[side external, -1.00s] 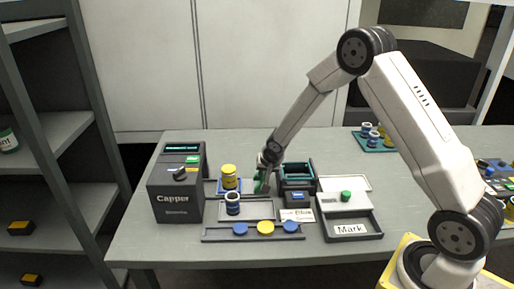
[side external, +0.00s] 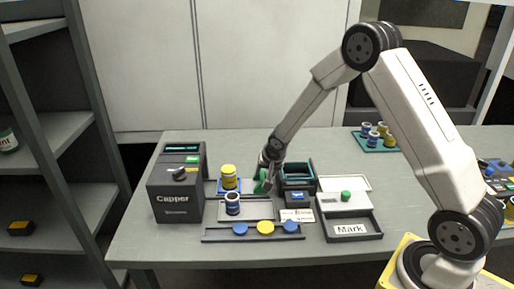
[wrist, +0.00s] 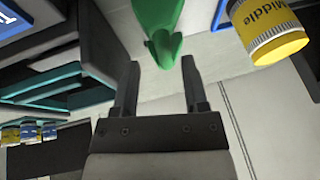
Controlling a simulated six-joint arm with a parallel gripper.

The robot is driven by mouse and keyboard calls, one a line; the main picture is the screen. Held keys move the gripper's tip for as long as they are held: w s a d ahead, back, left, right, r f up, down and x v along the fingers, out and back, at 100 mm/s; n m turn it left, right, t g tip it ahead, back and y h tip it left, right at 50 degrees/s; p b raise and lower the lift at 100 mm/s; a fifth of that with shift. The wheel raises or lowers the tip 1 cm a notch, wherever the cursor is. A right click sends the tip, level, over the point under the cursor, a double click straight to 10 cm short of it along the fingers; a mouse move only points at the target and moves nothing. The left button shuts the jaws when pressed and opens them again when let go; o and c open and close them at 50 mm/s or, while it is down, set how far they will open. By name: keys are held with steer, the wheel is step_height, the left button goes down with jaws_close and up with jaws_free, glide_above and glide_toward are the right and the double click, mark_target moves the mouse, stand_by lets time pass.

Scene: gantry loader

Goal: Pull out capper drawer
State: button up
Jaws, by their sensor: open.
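The capper (side external: 175,190) is a dark grey box at the left of the table with a lit screen and a knob. A blue-edged tray (side external: 221,192) beside its right side carries a yellow jar (side external: 228,172); I cannot tell whether this tray is the drawer. A green handle-like piece (side external: 261,184) stands just right of the tray. My gripper (side external: 265,170) is at this green piece. In the wrist view my gripper (wrist: 160,72) is open, with the green piece (wrist: 165,28) just ahead of and partly between its fingertips. The yellow jar, labelled "Middle", shows there too (wrist: 270,35).
A blue-and-white jar (side external: 232,203) stands on a grey tray in front. A rack (side external: 253,238) holds blue and yellow caps. A dark holder with a teal rim (side external: 298,165) is close right of my gripper. The "Mark" station (side external: 350,228) is farther right.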

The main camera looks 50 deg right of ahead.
steer(key=d+v, duration=0.1)
steer(key=v, duration=0.5)
steer(key=shift+s+a+r, duration=0.2)
steer(key=shift+a+r, duration=0.1)
steer(key=shift+a, duration=0.2)
steer(key=s+a+r+n+g+y, duration=0.1)
steer(key=s+a+n, duration=0.3)
steer(key=s, duration=0.5)
steer(key=s+a+r+n+g, duration=0.1)
steer(key=s+a+n, duration=0.4)
steer(key=s, duration=0.5)
steer(key=shift+s+a+r+n+y, duration=0.3)
steer(key=shift+a+y, duration=0.1)
steer(key=shift+a, duration=0.1)
